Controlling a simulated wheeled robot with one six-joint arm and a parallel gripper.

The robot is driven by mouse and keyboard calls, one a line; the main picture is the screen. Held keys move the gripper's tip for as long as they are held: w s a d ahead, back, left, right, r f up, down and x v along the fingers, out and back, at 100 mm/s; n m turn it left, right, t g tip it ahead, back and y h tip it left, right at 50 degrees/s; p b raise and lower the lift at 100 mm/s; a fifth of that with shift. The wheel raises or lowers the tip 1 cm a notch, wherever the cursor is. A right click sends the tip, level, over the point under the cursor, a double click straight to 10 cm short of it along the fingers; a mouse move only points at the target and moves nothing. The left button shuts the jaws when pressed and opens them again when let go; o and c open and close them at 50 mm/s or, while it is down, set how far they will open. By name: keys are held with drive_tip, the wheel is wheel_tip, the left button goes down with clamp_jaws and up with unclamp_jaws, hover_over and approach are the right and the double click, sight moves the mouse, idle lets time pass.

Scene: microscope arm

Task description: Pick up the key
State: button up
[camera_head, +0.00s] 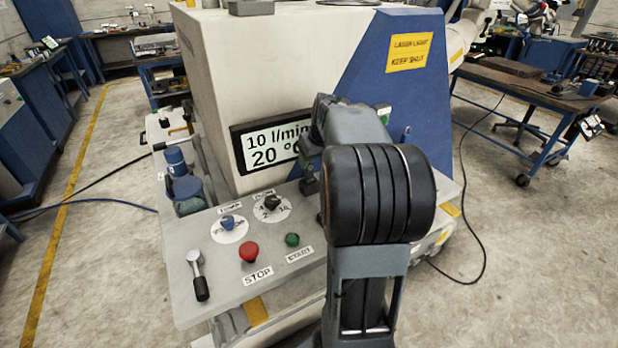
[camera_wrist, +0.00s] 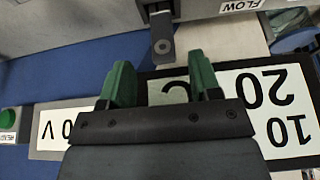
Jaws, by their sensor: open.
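In the wrist view, a dark grey flat piece with a round hole (camera_wrist: 163,40), which looks like the key, points toward my gripper from a small dark block at the top. My gripper (camera_wrist: 160,72) is open, with its two green fingers apart and nothing between them. The piece lies just beyond the fingertips, roughly centred on the gap, and no contact shows. In the head view my arm covers most of the gripper area. A small dark part (camera_head: 309,183) shows beside my arm under the display; I cannot tell whether it is the key.
The display (camera_head: 268,143) is close behind my gripper. The control panel (camera_head: 222,296) carries a red stop button (camera_head: 249,251), a green button (camera_head: 292,240), two knobs and a silver tool with a black handle (camera_head: 198,275). A blue sloped housing (camera_head: 350,70) rises behind my arm.

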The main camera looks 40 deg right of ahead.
sight(311, 164)
drive_tip(key=shift+x, duration=2.6)
drive_tip(key=shift+a, duration=0.2)
drive_tip(key=c, duration=1)
drive_tip(key=shift+r, duration=0.1)
